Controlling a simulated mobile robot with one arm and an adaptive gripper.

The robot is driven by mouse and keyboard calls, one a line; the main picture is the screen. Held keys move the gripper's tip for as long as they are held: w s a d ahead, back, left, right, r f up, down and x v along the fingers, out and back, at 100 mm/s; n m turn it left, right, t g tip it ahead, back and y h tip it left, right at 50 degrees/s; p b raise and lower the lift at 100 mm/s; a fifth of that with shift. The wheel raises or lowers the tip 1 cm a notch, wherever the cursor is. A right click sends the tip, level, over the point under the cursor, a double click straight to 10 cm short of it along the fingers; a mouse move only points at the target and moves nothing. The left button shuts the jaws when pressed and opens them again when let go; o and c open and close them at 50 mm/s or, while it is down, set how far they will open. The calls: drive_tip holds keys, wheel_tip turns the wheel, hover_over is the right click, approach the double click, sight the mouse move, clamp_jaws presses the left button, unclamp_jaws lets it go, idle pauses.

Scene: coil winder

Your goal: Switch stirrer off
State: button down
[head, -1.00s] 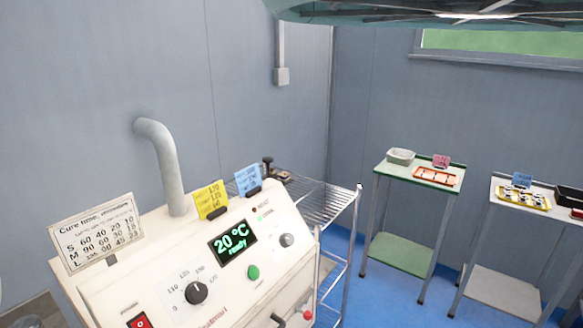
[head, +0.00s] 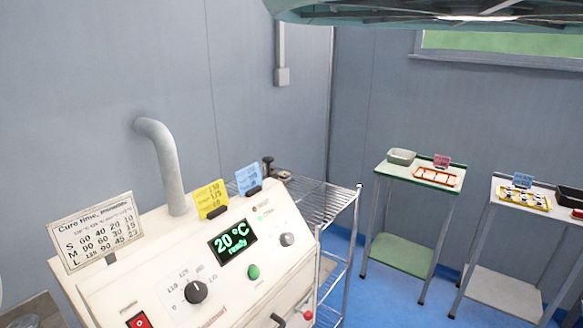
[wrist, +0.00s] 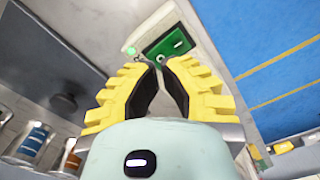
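My gripper (wrist: 157,67) has yellow ribbed fingers with dark inner pads; in the wrist view its fingertips come together, with nothing clearly held. Just beyond the tips is a pale housing with a dark green panel (wrist: 168,43) bearing a small white mark. A bright green round light or button (wrist: 130,51) is left of this panel. A small round part (wrist: 159,60) shows by the tips; whether they touch it I cannot tell. I cannot tell for sure which part is the stirrer or its switch. My gripper is not in the head view.
In the head view a cream machine (head: 140,265) has a "20 °C ready" display (head: 233,241), a black dial (head: 196,292) and a red switch (head: 138,321). A wire rack (head: 325,204) stands behind it. Wire spools (wrist: 34,140) show at lower left in the wrist view. Blue floor lies right.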

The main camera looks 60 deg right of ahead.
drive_tip(key=shift+f+b, duration=1.25)
drive_tip(key=shift+f, duration=0.15)
idle(0.5)
drive_tip(key=shift+r, duration=0.2)
drive_tip(key=shift+r+p, duration=2.1)
drive_tip(key=shift+r, duration=1.25)
drive_tip(key=shift+w, duration=0.1)
